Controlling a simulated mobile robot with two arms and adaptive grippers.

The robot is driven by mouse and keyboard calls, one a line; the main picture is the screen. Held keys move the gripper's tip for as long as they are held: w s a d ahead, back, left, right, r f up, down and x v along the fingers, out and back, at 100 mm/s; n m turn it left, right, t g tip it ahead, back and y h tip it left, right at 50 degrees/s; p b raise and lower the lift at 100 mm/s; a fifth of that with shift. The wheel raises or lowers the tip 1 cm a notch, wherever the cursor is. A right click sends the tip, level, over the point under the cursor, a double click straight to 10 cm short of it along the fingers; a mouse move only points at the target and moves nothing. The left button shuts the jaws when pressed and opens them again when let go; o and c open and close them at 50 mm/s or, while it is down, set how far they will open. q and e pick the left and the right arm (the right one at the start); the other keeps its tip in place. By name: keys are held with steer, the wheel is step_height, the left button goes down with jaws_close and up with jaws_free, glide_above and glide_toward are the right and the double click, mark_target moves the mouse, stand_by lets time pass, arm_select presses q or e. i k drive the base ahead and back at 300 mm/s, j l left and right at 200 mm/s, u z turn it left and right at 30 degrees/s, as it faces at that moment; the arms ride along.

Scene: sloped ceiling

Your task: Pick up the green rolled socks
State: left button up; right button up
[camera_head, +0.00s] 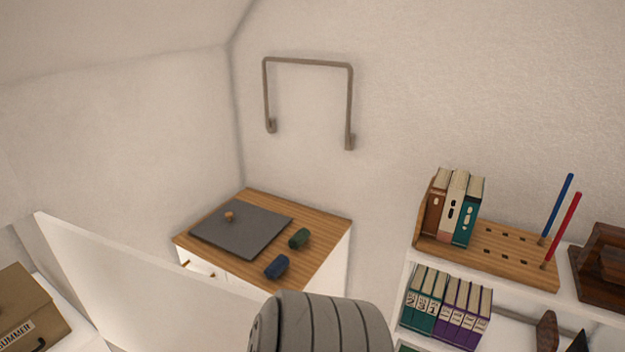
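The green rolled socks (299,238) are a small dark green bundle. They lie on the wooden top of a low white cabinet (325,222), just right of a dark grey flat mat (242,230). A dark blue roll (277,267) lies a little nearer and to the left, apart from the green one. Neither of my grippers is in view.
A small orange-brown knob-like piece (229,216) is on the mat. A white panel (140,285) stands in front at left, beside a cardboard box (28,310). A white bookshelf (405,290) with books and a wooden rack (500,262) is at right. A metal bar (308,62) is on the wall.

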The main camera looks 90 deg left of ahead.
mark_target(296, 241)
steer(key=i+j+u, duration=0.1)
steer(key=u, duration=0.3)
steer(key=i+u, duration=0.5)
steer(key=u, duration=0.3)
steer(key=i+l+u, duration=0.1)
steer(key=u, duration=0.3)
steer(key=i+l, duration=0.05)
steer(key=i, duration=0.05)
